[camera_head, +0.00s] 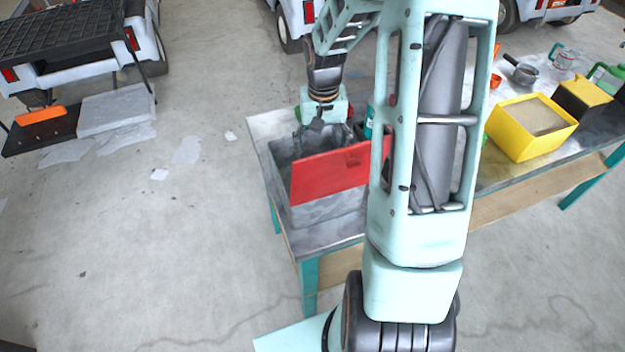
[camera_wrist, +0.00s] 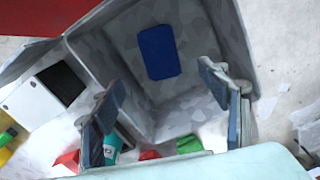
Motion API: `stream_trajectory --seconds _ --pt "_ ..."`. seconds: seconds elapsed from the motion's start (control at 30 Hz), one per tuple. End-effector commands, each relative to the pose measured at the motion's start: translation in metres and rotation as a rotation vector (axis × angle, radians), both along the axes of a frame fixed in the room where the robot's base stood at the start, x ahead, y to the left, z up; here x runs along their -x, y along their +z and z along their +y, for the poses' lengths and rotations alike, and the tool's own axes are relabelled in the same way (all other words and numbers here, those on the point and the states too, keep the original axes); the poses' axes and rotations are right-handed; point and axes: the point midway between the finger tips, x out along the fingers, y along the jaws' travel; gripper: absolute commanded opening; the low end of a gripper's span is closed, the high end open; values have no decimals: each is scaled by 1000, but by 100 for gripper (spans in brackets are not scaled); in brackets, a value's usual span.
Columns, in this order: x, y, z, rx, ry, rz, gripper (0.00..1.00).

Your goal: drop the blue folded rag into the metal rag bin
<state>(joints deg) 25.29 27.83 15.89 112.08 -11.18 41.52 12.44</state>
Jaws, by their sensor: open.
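The metal rag bin (camera_head: 325,212) is an open-topped grey box on the near left end of the bench, with a red panel (camera_head: 325,175) at its front. In the wrist view I look down into the bin (camera_wrist: 210,35). The blue folded rag (camera_wrist: 159,52) lies flat inside it on the grey bottom, apart from my fingers. My gripper (camera_head: 322,138) is over the bin's back part, fingers pointing down. In the wrist view my gripper (camera_wrist: 162,108) has its fingers spread with nothing between them. The rag is hidden in the head view.
The bench (camera_head: 365,232) also holds a yellow box (camera_head: 518,150) of sandy stuff, a black-and-yellow box (camera_head: 582,100) and a grey pot (camera_head: 522,72). A green item (camera_wrist: 188,144) and red items lie close behind the bin. Carts stand at the back; the floor at left is mostly open.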

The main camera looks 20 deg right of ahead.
Motion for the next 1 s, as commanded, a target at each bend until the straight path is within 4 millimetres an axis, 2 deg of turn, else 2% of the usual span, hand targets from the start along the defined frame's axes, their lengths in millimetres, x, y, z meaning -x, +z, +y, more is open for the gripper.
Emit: stream_trajectory --seconds 0.3,0.5,0.7,1.0 --pt "-1 67 0 2 -1 -6 69" --pt "0 98 0 1 0 -2 69" --pt "0 110 0 0 0 -1 69" --pt "0 110 0 0 0 0 69"
